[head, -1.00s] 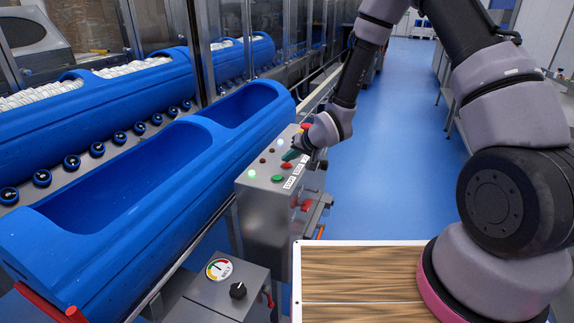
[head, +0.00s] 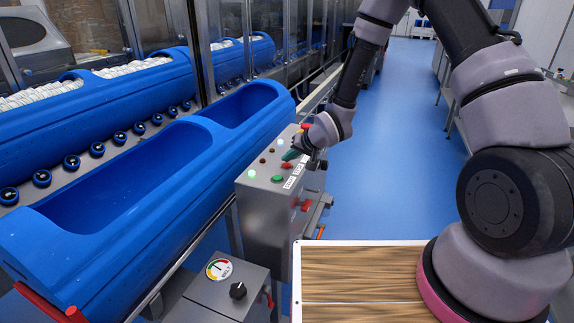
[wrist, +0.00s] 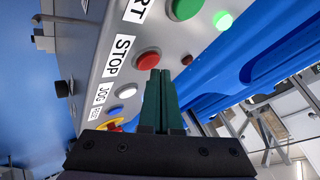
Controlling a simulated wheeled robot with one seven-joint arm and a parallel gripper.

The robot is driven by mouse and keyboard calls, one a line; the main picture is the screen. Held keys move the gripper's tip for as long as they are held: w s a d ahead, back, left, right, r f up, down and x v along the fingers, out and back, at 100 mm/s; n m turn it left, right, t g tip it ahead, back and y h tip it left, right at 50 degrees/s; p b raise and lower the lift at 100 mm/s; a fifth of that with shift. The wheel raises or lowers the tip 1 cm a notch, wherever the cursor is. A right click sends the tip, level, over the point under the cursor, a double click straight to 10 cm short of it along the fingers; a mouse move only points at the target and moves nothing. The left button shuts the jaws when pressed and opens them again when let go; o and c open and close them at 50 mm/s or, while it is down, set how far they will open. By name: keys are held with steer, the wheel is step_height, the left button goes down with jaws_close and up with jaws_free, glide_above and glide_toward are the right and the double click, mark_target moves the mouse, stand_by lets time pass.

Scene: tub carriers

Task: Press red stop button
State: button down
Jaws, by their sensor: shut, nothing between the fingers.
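The red stop button (wrist: 148,61) sits beside the STOP label (wrist: 119,54) on the grey control panel in the wrist view. In the head view, the red button (head: 287,165) shows just past the green button (head: 277,178) on top of the control box (head: 262,213). My gripper (wrist: 160,74) is shut and empty. Its dark green fingertips are at the near edge of the red button in the wrist view and cover a little of it. I cannot tell whether they touch it. In the head view, my gripper (head: 290,155) is low over the panel.
The green start button (wrist: 186,8) and a lit green lamp (wrist: 222,20) are close by. A white button (wrist: 126,90) lies on the other side. A blue tub carrier (head: 110,200) stands left of the box. The blue floor (head: 375,150) to the right is clear.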

mark_target(289, 166)
steer(key=shift+f, duration=0.1)
stand_by(0.3)
steer(key=shift+f, duration=0.35)
stand_by(0.4)
steer(key=shift+r, duration=0.5)
steer(key=shift+r, duration=3)
